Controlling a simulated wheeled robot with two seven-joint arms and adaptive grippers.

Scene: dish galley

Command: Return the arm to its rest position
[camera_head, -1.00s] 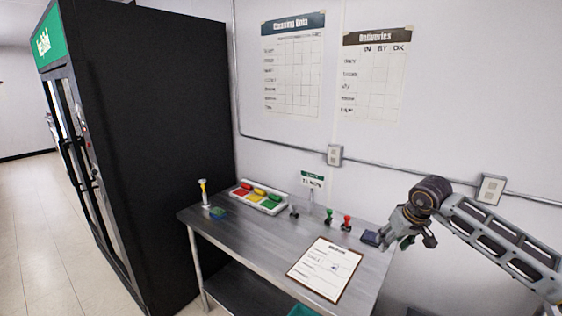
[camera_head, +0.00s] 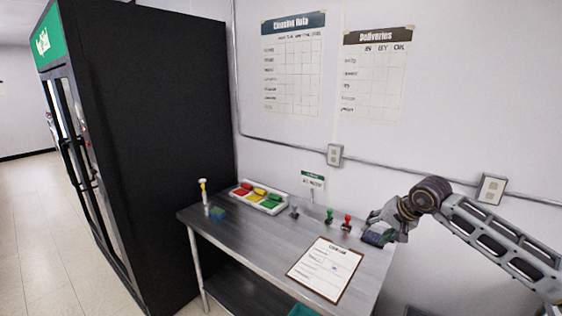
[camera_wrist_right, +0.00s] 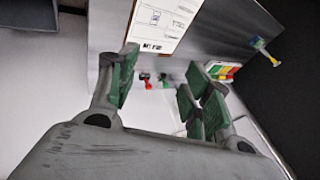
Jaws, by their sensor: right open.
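My right gripper (camera_head: 378,236) is at the right end of the steel table (camera_head: 262,245) in the head view. Its arm comes in from the right. In the wrist view its green-padded fingers (camera_wrist_right: 160,92) stand apart with nothing between them. The red stamp (camera_head: 347,222) and green stamp (camera_head: 329,216) stand on the table left of the gripper, apart from it. The dark ink pad seen earlier at the table's right end is now hidden behind the gripper. My left gripper does not show.
A clipboard (camera_head: 325,269) lies at the table's front right. A tray of coloured pieces (camera_head: 259,197) and a yellow-topped dispenser (camera_head: 204,196) stand at the left. A tall black fridge (camera_head: 150,150) stands left of the table. The wall with an outlet box (camera_head: 491,189) is behind.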

